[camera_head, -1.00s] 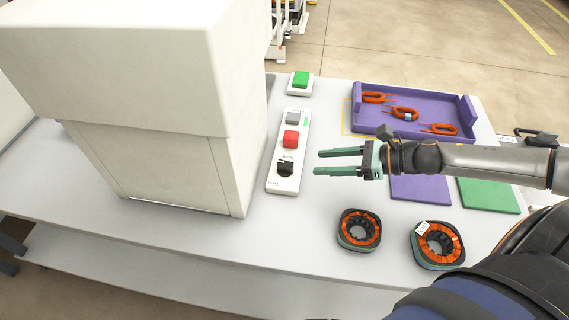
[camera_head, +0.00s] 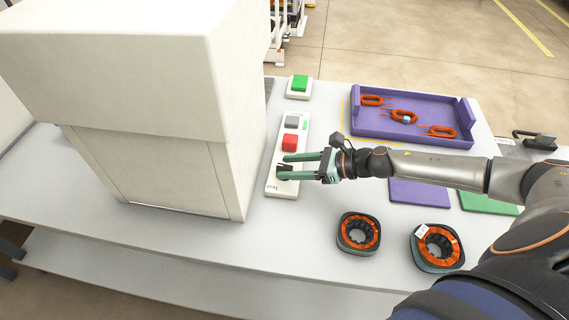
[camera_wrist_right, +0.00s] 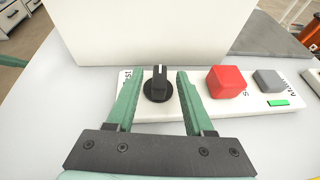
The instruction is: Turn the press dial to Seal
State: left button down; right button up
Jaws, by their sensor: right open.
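The black press dial (camera_wrist_right: 158,87) sits at the near end of a white control panel (camera_head: 270,189). In the right wrist view its white pointer mark points away from my gripper, and a partly hidden label is to its left. My right gripper (camera_head: 281,165) is open. In the right wrist view its green fingers (camera_wrist_right: 158,92) reach either side of the dial, with a gap to each side.
A red button (camera_head: 289,143) and a grey button (camera_head: 292,121) share the panel. A large white press housing (camera_head: 160,120) stands close on the left. A green button (camera_head: 299,83) is behind, a purple tray (camera_head: 425,137) to the right, and two wound stators (camera_head: 359,232) in front.

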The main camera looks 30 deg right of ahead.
jog(key=shift+x, duration=0.95)
grip_shut()
